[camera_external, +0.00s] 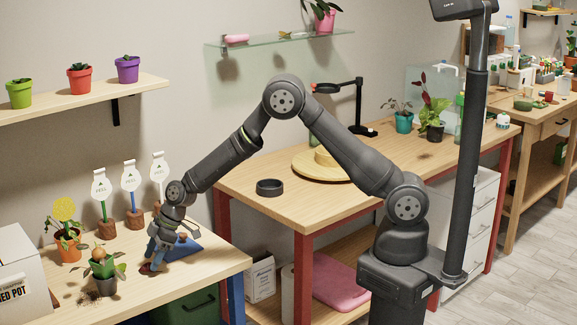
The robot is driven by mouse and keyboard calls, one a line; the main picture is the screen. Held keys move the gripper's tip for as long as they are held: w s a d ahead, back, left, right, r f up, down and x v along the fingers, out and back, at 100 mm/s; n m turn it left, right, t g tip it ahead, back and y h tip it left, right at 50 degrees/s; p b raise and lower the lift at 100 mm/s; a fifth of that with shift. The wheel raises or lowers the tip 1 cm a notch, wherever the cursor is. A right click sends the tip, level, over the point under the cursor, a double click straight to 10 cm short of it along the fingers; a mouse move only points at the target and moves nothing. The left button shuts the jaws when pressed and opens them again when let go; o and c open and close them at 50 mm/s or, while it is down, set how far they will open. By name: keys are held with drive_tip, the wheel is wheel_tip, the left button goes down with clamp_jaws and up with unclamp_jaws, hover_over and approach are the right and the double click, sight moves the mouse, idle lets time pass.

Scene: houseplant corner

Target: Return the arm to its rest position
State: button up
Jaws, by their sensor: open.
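My gripper (154,266) is low over the left wooden table, at the end of my bent arm. It is beside a blue item (186,247) lying flat on the tabletop, with a small reddish thing close to its tips. Whether the fingertips touch either one is too small to tell. The jaws look open, and no object shows clearly between them. A dark pot with a leafy plant (103,282) stands just left of the gripper, with spilled soil by it.
An orange pot with a yellow flower (68,246) and several white tags on brown bases (130,205) stand behind. A white box (22,270) is at the left edge. Shelves hang above.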

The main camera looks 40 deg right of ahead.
drive_tip(key=shift+x, duration=0.75)
drive_tip(key=shift+a, duration=0.1)
drive_tip(key=shift+r, duration=1)
